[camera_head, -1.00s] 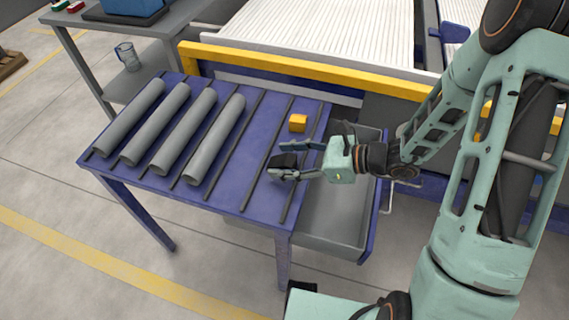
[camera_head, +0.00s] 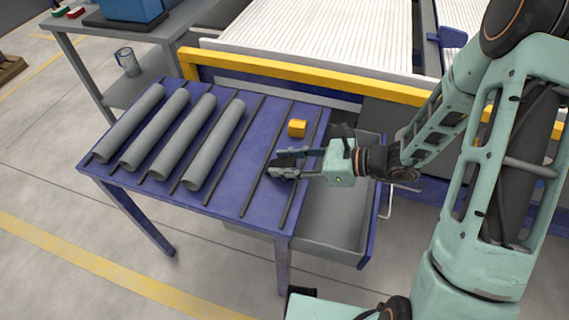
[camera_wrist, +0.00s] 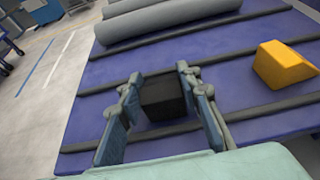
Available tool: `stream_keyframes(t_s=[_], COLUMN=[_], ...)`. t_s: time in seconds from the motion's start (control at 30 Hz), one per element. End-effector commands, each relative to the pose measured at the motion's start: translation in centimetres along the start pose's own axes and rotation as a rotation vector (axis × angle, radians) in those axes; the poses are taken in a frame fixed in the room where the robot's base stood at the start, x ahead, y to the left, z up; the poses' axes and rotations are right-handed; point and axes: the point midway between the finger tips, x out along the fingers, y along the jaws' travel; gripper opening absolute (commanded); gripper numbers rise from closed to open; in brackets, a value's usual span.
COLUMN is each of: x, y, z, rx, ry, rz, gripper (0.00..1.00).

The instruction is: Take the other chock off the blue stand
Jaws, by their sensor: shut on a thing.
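The blue stand (camera_head: 232,205) is a table with dark strips across its top. A black chock (camera_wrist: 165,99) sits between the two fingers of my gripper (camera_wrist: 160,92), low over the right part of the stand's top. In the head view my gripper (camera_head: 280,164) reaches in from the right and is shut on this chock, which its fingers mostly hide there. A yellow chock (camera_head: 297,128) rests on the stand farther back. It also shows in the wrist view (camera_wrist: 284,64), right of my gripper and apart from it.
Several grey pipes (camera_head: 172,137) lie side by side on the stand's left half. A grey bin (camera_head: 335,225) is by the stand's right side. A yellow rail (camera_head: 320,73) runs behind. A grey shelf table (camera_head: 88,60) stands at the back left.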

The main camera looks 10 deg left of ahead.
Motion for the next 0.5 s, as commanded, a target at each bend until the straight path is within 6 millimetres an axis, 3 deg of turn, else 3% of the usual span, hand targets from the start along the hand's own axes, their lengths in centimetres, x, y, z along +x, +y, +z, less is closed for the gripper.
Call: stream_keyframes(t_s=[0.17,0.5], x=[-1.2,-2.1], y=[-0.1,4.5], z=[2.8,8.1], rx=[-0.005,-0.003], ry=[-0.001,0.000], rz=[-0.001,0.000], gripper=[0.06,0.06])
